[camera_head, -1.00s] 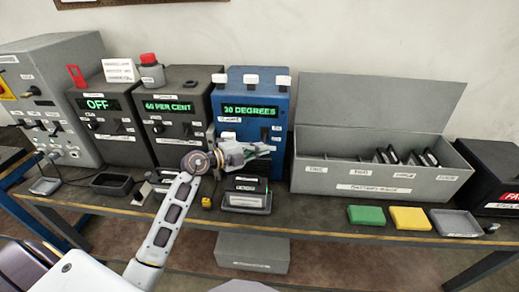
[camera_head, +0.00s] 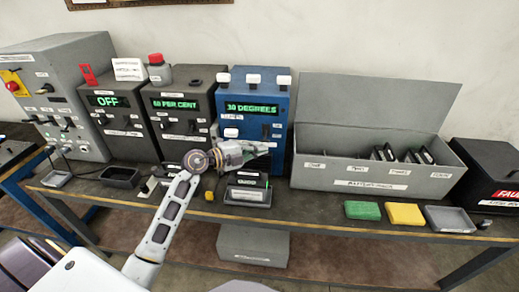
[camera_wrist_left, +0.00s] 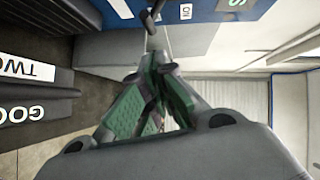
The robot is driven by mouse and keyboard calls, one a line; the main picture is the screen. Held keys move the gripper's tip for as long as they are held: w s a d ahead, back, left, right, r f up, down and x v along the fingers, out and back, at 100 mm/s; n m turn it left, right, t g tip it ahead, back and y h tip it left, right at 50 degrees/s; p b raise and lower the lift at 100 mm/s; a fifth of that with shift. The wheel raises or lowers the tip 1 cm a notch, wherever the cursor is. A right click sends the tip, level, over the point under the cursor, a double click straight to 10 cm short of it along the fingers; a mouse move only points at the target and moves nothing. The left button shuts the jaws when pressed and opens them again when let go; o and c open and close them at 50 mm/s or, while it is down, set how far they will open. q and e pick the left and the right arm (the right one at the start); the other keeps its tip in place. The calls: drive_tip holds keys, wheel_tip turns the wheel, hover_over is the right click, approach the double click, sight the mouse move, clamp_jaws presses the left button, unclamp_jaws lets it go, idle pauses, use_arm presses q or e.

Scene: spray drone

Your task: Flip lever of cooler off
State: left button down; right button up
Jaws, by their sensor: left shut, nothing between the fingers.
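The blue cooler (camera_head: 228,85) stands on the bench with a green display reading "30 DEGREES". Its dark lever (camera_head: 266,131) is on the front panel, right of centre. In the left wrist view the dark lever (camera_wrist_left: 150,22) stands out of the blue panel, beside a white ON label (camera_wrist_left: 186,12). My left gripper (camera_head: 265,149) is in front of the cooler's lower front, just below the lever. In the wrist view its green-padded fingers (camera_wrist_left: 157,65) are together and empty, close to the lever's end; contact cannot be told. My right gripper is out of view.
Dark boxes reading "OFF" (camera_head: 119,128) and "60 PER CENT" (camera_head: 178,100) stand left of the cooler. A grey open box (camera_head: 330,173) is to the right. A labelled dark holder (camera_head: 247,196) sits below the gripper. Green (camera_head: 362,210) and yellow (camera_head: 404,214) blocks lie at the front edge.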

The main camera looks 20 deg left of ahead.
use_arm(q)
drive_tip(key=shift+s+r, duration=0.1)
drive_tip(key=shift+s, duration=0.25)
drive_tip(key=shift+v, duration=0.8)
drive_tip(key=f+b+v, duration=0.1)
drive_tip(key=v, duration=0.7)
drive_tip(key=shift+s+r, duration=0.3)
drive_tip(key=shift+s, duration=0.05)
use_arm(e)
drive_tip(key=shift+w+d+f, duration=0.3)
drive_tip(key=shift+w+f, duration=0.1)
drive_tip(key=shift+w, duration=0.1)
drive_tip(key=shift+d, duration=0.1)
